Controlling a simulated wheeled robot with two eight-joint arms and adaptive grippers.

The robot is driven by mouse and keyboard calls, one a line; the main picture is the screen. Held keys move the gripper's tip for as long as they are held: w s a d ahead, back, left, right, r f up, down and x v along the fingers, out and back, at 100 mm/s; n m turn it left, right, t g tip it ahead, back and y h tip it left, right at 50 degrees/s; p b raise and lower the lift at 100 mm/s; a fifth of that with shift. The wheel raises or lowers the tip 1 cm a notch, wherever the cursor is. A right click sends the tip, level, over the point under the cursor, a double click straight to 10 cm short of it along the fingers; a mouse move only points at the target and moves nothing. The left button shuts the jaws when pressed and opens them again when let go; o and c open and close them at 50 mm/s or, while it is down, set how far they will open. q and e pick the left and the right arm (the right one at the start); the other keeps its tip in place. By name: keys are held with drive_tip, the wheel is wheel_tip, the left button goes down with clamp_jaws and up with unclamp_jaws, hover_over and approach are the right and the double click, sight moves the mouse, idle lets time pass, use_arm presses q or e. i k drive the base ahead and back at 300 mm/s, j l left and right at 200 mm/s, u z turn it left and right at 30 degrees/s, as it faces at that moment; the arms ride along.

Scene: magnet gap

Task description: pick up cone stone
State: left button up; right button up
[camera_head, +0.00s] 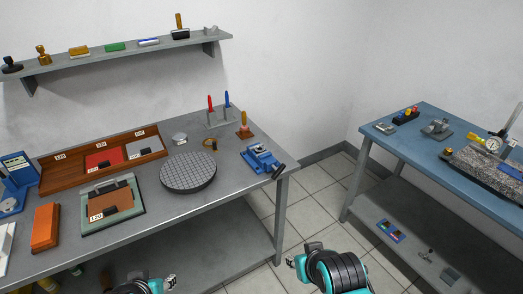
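A small orange-brown cone-shaped piece (243,124), which looks like the cone stone, stands upright near the back right corner of the grey workbench (225,190). It is right of the round dark plate and behind the blue vise. My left gripper (170,282) shows only in part at the bottom edge, in front of the bench and far from the cone. My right gripper (297,261) is at the bottom middle, over the floor to the right of the bench, apart from the cone. Finger openings are too small to make out; no held object shows.
Near the cone are the round plate (188,172), a blue vise (261,159) and a stand with red and blue handles (219,118). A wooden tray (62,172) and an orange block (46,225) lie left. A blue table (410,146) stands right, with floor between.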

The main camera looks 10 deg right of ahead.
sight(244, 126)
drive_tip(key=i+l+u, duration=0.15)
drive_tip(key=l, duration=0.2)
drive_tip(key=i+l+u, duration=0.25)
drive_tip(key=l, duration=0.45)
drive_tip(key=i+l+u, duration=0.15)
drive_tip(key=l, duration=0.2)
drive_tip(key=i+l+u, duration=0.15)
drive_tip(key=l, duration=0.25)
